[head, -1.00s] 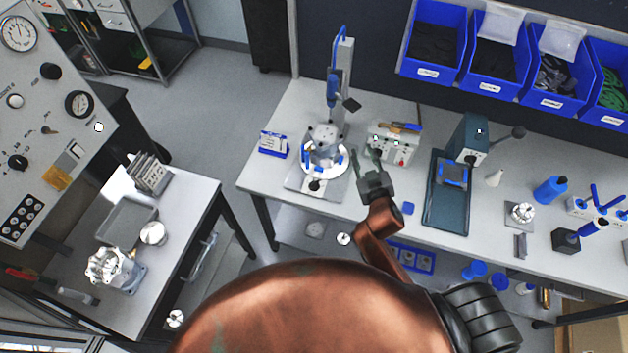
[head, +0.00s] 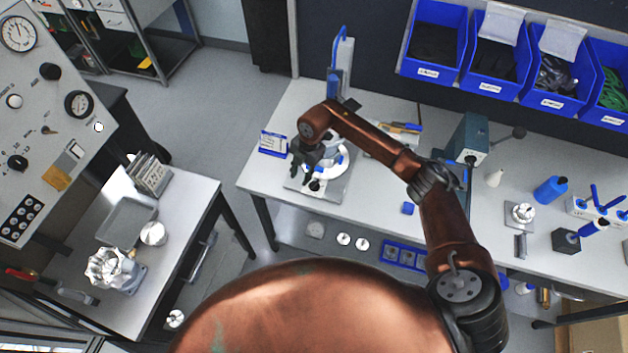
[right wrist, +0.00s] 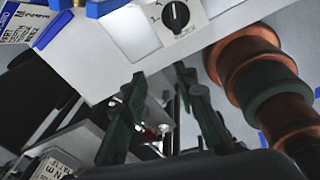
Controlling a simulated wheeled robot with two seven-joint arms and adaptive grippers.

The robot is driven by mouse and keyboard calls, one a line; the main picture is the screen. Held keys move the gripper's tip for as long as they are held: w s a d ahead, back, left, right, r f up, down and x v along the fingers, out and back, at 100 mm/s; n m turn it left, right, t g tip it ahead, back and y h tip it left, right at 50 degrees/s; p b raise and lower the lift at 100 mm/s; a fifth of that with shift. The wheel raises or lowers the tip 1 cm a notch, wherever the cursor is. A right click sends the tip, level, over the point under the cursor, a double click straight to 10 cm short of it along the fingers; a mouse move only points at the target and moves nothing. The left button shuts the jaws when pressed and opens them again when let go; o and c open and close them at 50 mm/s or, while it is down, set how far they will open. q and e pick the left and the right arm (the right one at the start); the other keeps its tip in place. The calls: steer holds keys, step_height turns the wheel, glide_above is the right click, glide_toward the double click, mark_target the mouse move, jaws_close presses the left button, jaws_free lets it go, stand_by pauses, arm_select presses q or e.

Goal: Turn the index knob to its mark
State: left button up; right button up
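The index knob (head: 315,186) is a small dark knob on the front of the fixture base (head: 334,190), below a white ring with blue parts. In the right wrist view the black knob (right wrist: 175,15) has a white pointer line and sits on a pale plate with dark marks, near the top edge. My right gripper (head: 303,170) is over the left front of the fixture, near the knob, and hides part of the ring. In the right wrist view its dark green fingers (right wrist: 160,88) are apart, with the knob beyond their tips, not between them. My left gripper is not in view.
A blue-and-white box (head: 273,143) stands left of the fixture. A blue-handled upright (head: 340,70) rises behind it. A teal press (head: 468,140) stands to the right, behind my arm.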

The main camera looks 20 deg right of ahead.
steer(key=m+h, duration=0.1)
steer(key=h, duration=0.1)
glide_above(314, 183)
steer(key=shift+w+r, duration=0.1)
steer(key=shift+r, duration=0.1)
steer(key=shift+d+f, duration=0.15)
steer(key=shift+f, duration=0.2)
step_height(314, 183, down, 7)
steer(key=shift+r+p, duration=0.1)
steer(key=shift+p, duration=0.45)
jaws_close()
